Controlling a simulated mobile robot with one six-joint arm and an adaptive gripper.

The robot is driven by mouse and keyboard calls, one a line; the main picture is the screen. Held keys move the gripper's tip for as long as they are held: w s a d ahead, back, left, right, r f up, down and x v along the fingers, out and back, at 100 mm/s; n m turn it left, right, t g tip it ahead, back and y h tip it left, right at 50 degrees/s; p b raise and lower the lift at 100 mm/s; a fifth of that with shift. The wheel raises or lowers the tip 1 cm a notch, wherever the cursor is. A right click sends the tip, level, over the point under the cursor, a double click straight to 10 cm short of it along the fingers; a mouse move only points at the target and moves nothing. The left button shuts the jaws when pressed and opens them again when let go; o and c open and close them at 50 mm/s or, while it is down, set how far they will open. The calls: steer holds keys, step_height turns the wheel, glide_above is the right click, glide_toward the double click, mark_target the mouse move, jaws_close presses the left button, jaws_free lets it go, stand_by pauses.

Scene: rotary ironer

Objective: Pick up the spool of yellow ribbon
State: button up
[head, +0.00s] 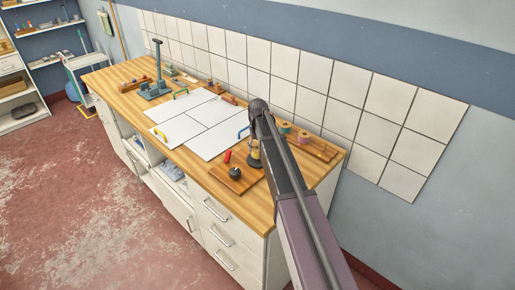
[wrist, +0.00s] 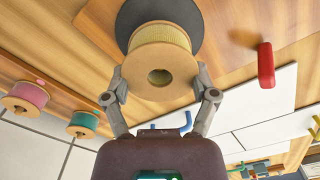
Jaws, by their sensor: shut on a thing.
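The spool of yellow ribbon (wrist: 160,36) is in the middle of the wrist view, with a tan flange and a round centre hole facing the camera. My gripper (wrist: 160,76) is shut on it, with one finger at each side of the near flange. A dark grey disc (wrist: 128,16) shows behind the spool, over the wooden top. I cannot tell whether the spool touches the disc. In the head view my gripper (head: 254,146) is low over the near right part of the bench, and my arm hides much of the spool.
A pink spool (wrist: 30,95) and a teal spool (wrist: 84,121) stand on a wooden board by the tiled wall. A red object (wrist: 266,65) lies close by. White panels (head: 200,122) cover the bench's middle. A dark round knob (head: 235,172) is near the front edge.

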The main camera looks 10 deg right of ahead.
step_height(320, 180, up, 8)
steer(key=p, duration=0.7)
steer(key=shift+f, duration=0.15)
steer(key=shift+f, duration=0.15)
step_height(320, 180, down, 3)
steer(key=b, duration=0.3)
stand_by(0.4)
steer(key=shift+s, duration=0.1)
stand_by(0.3)
